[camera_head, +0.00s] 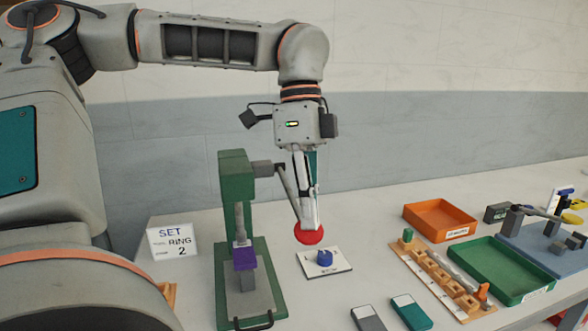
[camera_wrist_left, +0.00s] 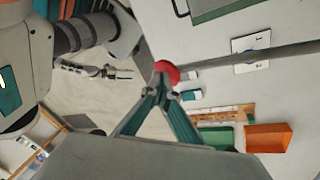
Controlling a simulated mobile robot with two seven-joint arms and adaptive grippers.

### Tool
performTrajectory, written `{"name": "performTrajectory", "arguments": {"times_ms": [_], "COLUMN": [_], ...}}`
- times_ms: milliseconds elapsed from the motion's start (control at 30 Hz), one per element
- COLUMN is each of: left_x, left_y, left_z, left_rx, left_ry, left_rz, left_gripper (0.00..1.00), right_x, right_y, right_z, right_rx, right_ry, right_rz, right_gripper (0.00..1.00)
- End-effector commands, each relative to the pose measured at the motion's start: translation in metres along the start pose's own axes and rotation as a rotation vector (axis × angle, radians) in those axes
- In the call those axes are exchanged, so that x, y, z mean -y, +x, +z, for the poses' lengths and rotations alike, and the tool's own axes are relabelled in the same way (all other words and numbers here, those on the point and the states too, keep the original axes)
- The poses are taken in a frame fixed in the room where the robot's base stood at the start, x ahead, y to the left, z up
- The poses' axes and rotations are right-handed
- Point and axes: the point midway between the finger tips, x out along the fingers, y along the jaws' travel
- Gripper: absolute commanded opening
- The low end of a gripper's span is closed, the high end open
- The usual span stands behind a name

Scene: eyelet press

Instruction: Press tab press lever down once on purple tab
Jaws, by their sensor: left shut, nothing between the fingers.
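The green tab press (camera_head: 232,190) stands on the left of the table. Its dark lever (camera_head: 287,190) slopes down to the right, ending in a red ball knob (camera_head: 309,234). The purple tab (camera_head: 244,259) sits under the press's ram (camera_head: 239,222); I cannot tell whether the ram touches it. My left gripper (camera_head: 309,224) is shut and empty, pointing down with its fingertips at the top of the knob. In the left wrist view the fingertips (camera_wrist_left: 162,92) are right at the knob (camera_wrist_left: 166,72). My right gripper (camera_wrist_left: 122,74) shows small in that view, its jaws unclear.
A white card with a blue knob (camera_head: 324,258) lies just right of the lever's end. A sign (camera_head: 171,242) reads "SET RING 2". A wooden rack (camera_head: 430,268), a green tray (camera_head: 503,294) and an orange tray (camera_head: 412,212) stand to the right.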

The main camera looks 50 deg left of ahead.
Motion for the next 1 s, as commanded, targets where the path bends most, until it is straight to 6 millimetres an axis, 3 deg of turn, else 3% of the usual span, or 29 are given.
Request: {"name": "performTrajectory", "arguments": {"times_ms": [1000], "left_x": [-0.006], "left_y": [-0.043], "left_z": [-0.004], "left_rx": [0.001], "left_ry": [-0.001], "left_rz": [-0.003], "left_gripper": [0.00], "right_x": [-0.007], "right_y": [-0.009], "right_z": [-0.032], "right_rx": [-0.034], "right_ry": [-0.007], "right_rz": [0.009], "right_gripper": [0.40]}}
